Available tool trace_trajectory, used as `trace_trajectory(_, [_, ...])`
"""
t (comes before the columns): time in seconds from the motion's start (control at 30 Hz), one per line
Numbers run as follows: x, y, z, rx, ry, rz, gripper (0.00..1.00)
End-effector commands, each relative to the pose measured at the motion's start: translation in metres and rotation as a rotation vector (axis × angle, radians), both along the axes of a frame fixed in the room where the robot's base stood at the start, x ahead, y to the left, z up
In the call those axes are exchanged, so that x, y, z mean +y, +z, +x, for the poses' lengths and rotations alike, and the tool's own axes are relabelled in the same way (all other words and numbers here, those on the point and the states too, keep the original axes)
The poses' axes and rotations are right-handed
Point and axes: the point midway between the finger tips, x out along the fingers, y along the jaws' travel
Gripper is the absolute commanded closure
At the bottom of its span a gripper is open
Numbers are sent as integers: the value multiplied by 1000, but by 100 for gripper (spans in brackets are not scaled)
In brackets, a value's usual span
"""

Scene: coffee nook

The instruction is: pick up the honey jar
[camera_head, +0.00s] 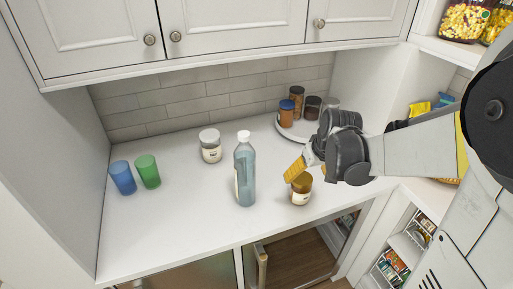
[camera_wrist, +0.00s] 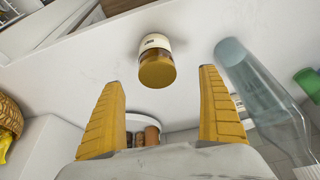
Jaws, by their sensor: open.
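A small jar with an amber-brown lid and a pale label, which looks like the honey jar (camera_head: 301,190), stands upright on the white counter near its front edge. It also shows in the wrist view (camera_wrist: 157,62), ahead of and between my fingertips. My gripper (camera_head: 297,169) has yellow ridged fingers and is just behind and above the jar in the head view. In the wrist view my gripper (camera_wrist: 160,80) is open, with nothing between the fingers and a gap to the jar on both sides.
A clear blue-grey bottle (camera_head: 245,172) stands just left of the jar. A white-lidded jar (camera_head: 210,146), a blue cup (camera_head: 122,178) and a green cup (camera_head: 148,171) stand farther left. A round tray (camera_head: 283,130) with several jars is at the back right. Cabinets hang above.

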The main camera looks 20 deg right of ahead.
Motion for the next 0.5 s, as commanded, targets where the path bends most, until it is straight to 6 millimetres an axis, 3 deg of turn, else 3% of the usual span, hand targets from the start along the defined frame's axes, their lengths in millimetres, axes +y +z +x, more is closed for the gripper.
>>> trace_trajectory(0.3, [-4, -47, 18, 3, -1, 1, 11])
trace_trajectory(0.5, [-4, -58, 23, 3, -1, 2, 11])
